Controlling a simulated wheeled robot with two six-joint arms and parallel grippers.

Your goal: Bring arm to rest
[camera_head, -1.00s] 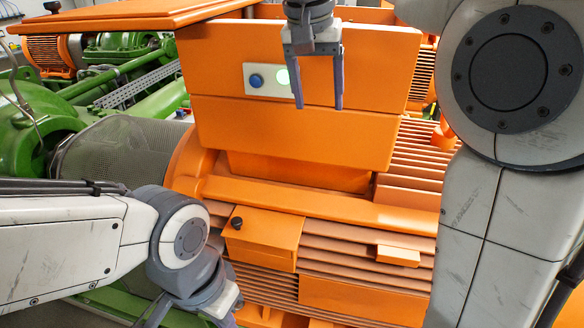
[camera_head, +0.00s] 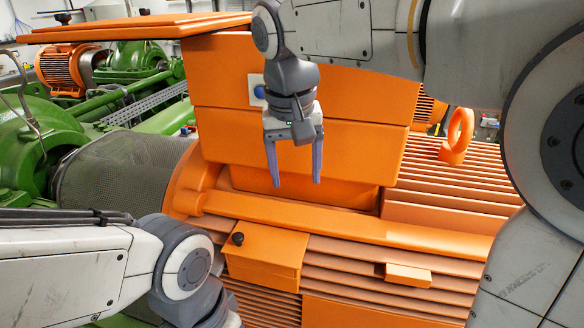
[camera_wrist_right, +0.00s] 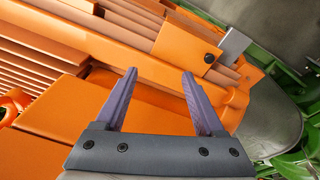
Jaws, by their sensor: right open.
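My right gripper (camera_head: 295,180) hangs with its fingers pointing down in front of the orange box (camera_head: 230,130) on the motor. Its two purple fingers are apart with nothing between them, and they also show spread in the right wrist view (camera_wrist_right: 160,85). The gripper partly hides the white button panel (camera_head: 256,79), whose blue button (camera_head: 260,92) shows beside my wrist. My left arm comes in at the lower left over the motor's side. The fingers of my left gripper are out of the picture.
The ribbed orange motor (camera_head: 440,225) fills the middle and right. A small orange box with a black knob (camera_head: 238,239) sticks out from its front. An orange lifting ring (camera_head: 459,130) stands on top. A mesh guard (camera_head: 120,175) and green machinery (camera_head: 40,130) are at left.

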